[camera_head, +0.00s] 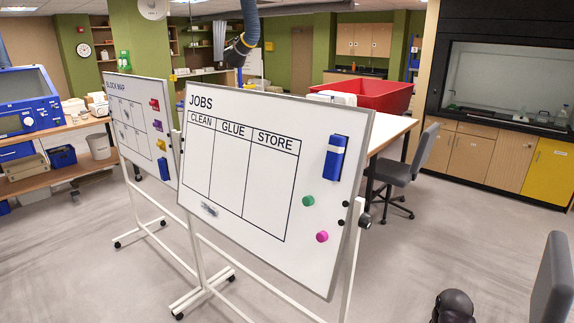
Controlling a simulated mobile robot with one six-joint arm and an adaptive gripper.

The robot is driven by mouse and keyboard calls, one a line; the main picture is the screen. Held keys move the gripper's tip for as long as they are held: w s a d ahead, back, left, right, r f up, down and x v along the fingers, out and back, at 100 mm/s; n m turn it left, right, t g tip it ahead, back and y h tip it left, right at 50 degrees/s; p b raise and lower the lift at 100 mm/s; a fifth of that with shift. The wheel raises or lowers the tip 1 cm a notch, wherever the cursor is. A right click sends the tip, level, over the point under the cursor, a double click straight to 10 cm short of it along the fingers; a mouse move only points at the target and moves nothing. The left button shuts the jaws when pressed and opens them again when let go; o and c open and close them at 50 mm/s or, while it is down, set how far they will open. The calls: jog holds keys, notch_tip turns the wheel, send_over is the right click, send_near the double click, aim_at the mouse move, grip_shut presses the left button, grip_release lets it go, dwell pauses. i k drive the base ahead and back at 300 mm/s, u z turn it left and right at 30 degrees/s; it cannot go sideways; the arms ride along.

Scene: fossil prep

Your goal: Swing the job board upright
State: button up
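The job board (240,190) is a white panel headed JOBS, with columns CLEAN, GLUE and STORE, in the middle of the head view. It hangs in a white wheeled stand (198,255). Its right edge slants across the stand's right post (350,265), so the panel sits tilted, not in line with the post. A black knob (364,220) is at the right pivot. A blue eraser (335,157), a green magnet (308,201) and a magenta magnet (322,236) are on its face. My gripper's fingers are not in view; nothing visible touches the board.
A second board (130,120), headed BLOCK MAP, stands behind on the left. A grey chair (398,170) is by a table with a red tray (372,94). A dark rounded part (453,305) and a grey panel (556,278) show at lower right.

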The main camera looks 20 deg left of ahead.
aim_at(249, 159)
jog(key=u, duration=0.95)
jog(key=i, duration=0.15)
jog(key=z, duration=0.25)
